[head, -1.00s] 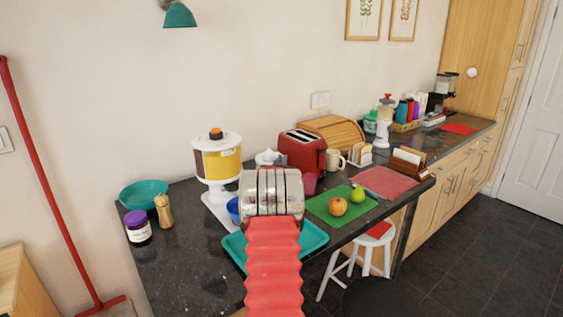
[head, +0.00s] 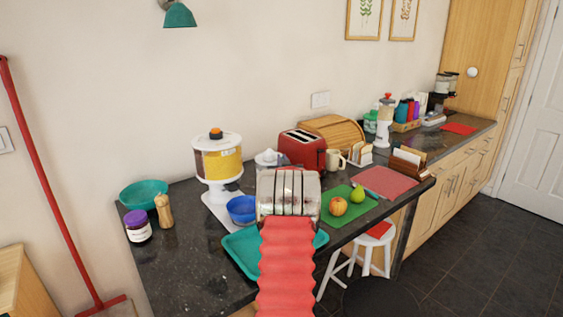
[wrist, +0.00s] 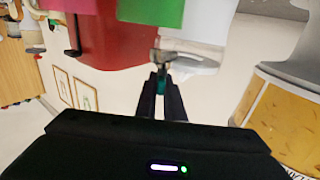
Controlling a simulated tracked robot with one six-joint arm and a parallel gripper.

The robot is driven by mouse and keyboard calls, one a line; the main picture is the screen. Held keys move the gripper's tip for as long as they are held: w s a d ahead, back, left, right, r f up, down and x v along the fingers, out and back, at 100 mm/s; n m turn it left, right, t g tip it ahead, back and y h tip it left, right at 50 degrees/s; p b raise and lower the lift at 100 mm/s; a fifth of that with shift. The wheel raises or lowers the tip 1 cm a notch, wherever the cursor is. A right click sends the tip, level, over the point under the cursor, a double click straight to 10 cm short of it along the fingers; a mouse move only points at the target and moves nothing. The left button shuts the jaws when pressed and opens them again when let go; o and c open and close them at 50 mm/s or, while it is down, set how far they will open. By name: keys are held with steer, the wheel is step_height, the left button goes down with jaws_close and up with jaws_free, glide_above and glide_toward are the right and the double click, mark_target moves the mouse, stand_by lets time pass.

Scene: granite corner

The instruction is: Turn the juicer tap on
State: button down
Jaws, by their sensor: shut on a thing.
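The white juicer (head: 268,158) stands on the dark counter beside the red toaster, its lower part hidden by my arm. In the wrist view, which looks upside down, the pale juicer (wrist: 195,28) has a metal spout (wrist: 165,57). A small teal piece, seemingly its tap lever (wrist: 161,87), sits between the fingertips of my gripper (wrist: 161,80). My gripper is shut on it. In the head view my arm hides the gripper and the tap. I cannot tell how far the lever is turned.
A dispenser with yellow contents (head: 218,165) stands left of the juicer, with a blue bowl (head: 242,209) by it. The red toaster (head: 303,149) is close on the right. A teal tray (head: 240,254) lies under my arm.

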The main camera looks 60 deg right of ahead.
steer(key=shift+w+a+r+n+t+y, duration=0.1)
steer(key=shift+w+n+t+y, duration=0.1)
steer(key=shift+n+t+y, duration=1.35)
steer(key=shift+w+a+r+n+t+y, duration=0.1)
steer(key=shift+w+n+t+y, duration=0.05)
steer(key=shift+n+t+y, duration=1.6)
steer(key=shift+t+y, duration=0.1)
steer(key=shift+y, duration=0.4)
steer(key=c, duration=1.9)
jaws_free()
steer(key=shift+s+d+f, duration=0.1)
steer(key=shift+o, duration=0.2)
steer(key=shift+s, duration=0.1)
steer(key=shift+s, duration=0.1)
